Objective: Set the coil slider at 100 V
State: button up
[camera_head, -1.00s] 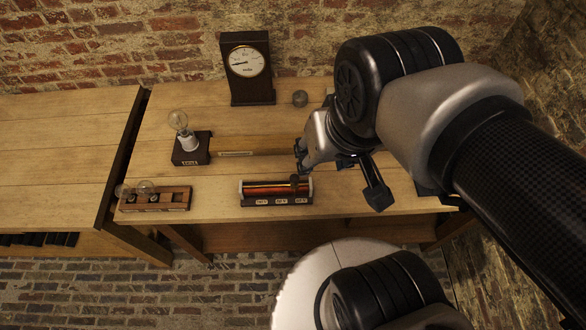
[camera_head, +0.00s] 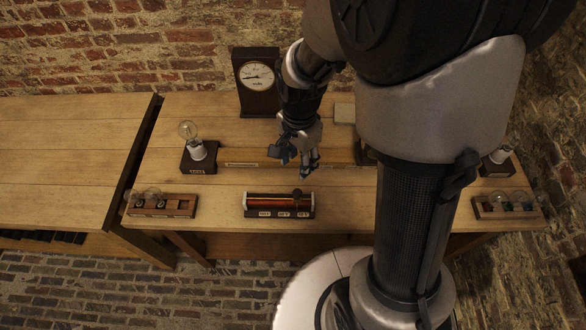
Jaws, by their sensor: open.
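The coil (camera_head: 270,205) is a copper-coloured cylinder on a dark base near the table's front edge. Its dark slider knob (camera_head: 298,194) sits toward the coil's right end. Three small white labels line the base front; their print is too small to read. My gripper (camera_head: 295,165) is open and empty, pointing down above the table just behind the coil's right half, apart from the slider.
A dial meter (camera_head: 256,78) in a dark case stands at the back. A bulb on a block (camera_head: 199,157) and a rack (camera_head: 165,207) are left. Another bulb (camera_head: 497,160) and rack (camera_head: 508,206) are right. My arm hides the table's middle right.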

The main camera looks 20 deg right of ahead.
aim_at(297, 192)
notch_tip(297, 192, down, 15)
jog(key=b, duration=0.4)
grip_shut()
dwell(0.5)
